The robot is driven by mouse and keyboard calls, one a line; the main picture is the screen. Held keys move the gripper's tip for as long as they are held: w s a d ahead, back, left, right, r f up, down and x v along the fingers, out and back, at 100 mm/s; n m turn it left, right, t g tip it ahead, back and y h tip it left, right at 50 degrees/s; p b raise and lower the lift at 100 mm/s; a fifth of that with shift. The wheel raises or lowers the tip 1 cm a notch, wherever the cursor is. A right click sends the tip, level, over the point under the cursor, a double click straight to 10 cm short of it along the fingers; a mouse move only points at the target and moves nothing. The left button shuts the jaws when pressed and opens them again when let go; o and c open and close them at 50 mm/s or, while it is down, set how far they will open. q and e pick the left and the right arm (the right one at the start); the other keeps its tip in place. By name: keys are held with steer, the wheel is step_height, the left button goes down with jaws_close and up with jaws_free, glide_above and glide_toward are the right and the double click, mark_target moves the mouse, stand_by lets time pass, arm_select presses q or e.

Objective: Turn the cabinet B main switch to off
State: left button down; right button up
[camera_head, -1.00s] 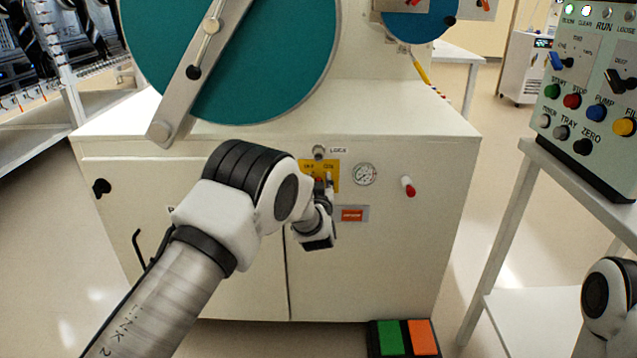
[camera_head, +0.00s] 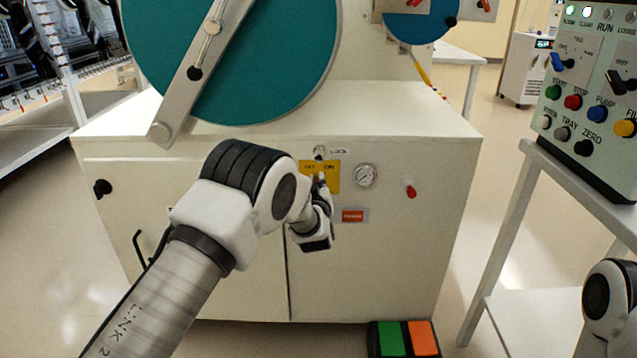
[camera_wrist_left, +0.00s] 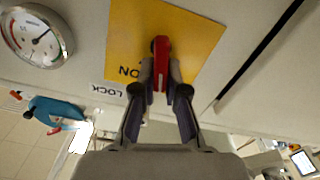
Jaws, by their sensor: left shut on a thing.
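The main switch is a red handle (camera_wrist_left: 161,62) on a yellow plate (camera_wrist_left: 196,32), seen upside down in the left wrist view. The plate (camera_head: 333,170) also shows on the cabinet front in the head view, with OFF and ON printed along its top. My left gripper (camera_wrist_left: 160,82) is shut on the red handle, one finger on each side. In the wrist view the ON label is visible beside the handle, and the OFF label is hidden. In the head view my left gripper (camera_head: 320,181) covers the lower part of the plate. My right gripper is out of view.
A round gauge (camera_head: 365,175), a red-tipped knob (camera_head: 409,188) and a small red label (camera_head: 353,215) are close by on the cabinet (camera_head: 385,260). A lock (camera_head: 319,152) sits above the plate. A green and orange pedal (camera_head: 404,338) lies on the floor.

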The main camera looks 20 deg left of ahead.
arm_select(q)
steer(key=shift+a+n, duration=0.25)
steer(key=shift+n, duration=1.15)
steer(key=c, duration=1.2)
jaws_free()
steer(key=shift+f, duration=0.1)
steer(key=shift+s, duration=0.1)
steer(key=v, duration=1.2)
